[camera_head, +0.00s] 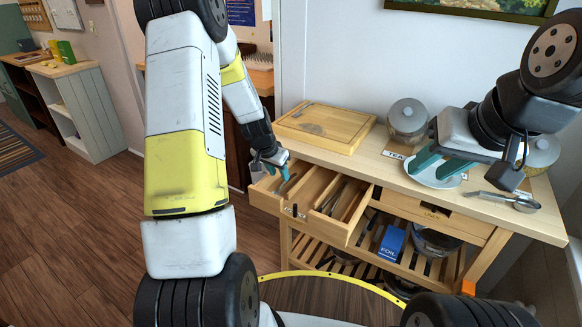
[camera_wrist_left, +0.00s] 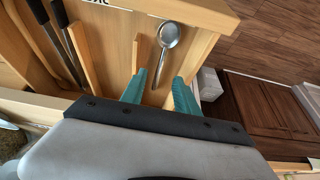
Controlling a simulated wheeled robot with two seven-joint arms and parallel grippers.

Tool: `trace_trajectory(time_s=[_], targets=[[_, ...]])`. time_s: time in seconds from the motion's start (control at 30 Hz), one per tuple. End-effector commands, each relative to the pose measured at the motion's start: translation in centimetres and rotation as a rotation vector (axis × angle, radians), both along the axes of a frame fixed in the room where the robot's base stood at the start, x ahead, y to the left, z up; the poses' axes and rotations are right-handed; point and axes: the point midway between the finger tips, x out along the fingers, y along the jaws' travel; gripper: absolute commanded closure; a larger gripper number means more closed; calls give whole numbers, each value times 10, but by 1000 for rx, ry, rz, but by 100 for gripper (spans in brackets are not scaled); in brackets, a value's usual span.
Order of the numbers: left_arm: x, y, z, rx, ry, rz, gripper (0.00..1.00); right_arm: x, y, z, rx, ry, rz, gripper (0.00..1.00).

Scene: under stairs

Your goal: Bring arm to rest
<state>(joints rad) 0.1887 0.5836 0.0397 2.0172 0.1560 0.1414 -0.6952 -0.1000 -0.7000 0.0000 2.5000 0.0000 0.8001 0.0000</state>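My left gripper (camera_head: 280,168) is over the left compartment of the pulled-out drawer (camera_head: 297,212). My right gripper (camera_head: 431,170) is above the white plate (camera_head: 446,182) on the counter. Its two teal fingers are apart and no object shows between them; I cannot tell whether they touch the plate.
A blue foil box (camera_head: 391,242) stands on the lower shelf. The wood floor (camera_head: 70,225) at left is clear.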

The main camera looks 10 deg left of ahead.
Motion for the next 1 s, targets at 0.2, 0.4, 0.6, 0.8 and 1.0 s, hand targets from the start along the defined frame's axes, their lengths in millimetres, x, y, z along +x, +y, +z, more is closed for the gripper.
trace_trajectory(time_s=[0.2, 0.4, 0.6, 0.8, 1.0], targets=[[-9, -1, 30, -5, -8, 6, 63, 0, 0, 0, 0, 0, 0, 64], [-41, -17, 112, -34, -36, 39, 63, 0, 0, 0, 0, 0, 0, 64], [-104, -36, 195, -78, -55, 92, 63, 0, 0, 0, 0, 0, 0, 64], [-180, -50, 251, -124, -75, 150, 63, 0, 0, 0, 0, 0, 0, 64], [-254, -56, 278, -168, -87, 210, 63, 0, 0, 0, 0, 0, 0, 64]])
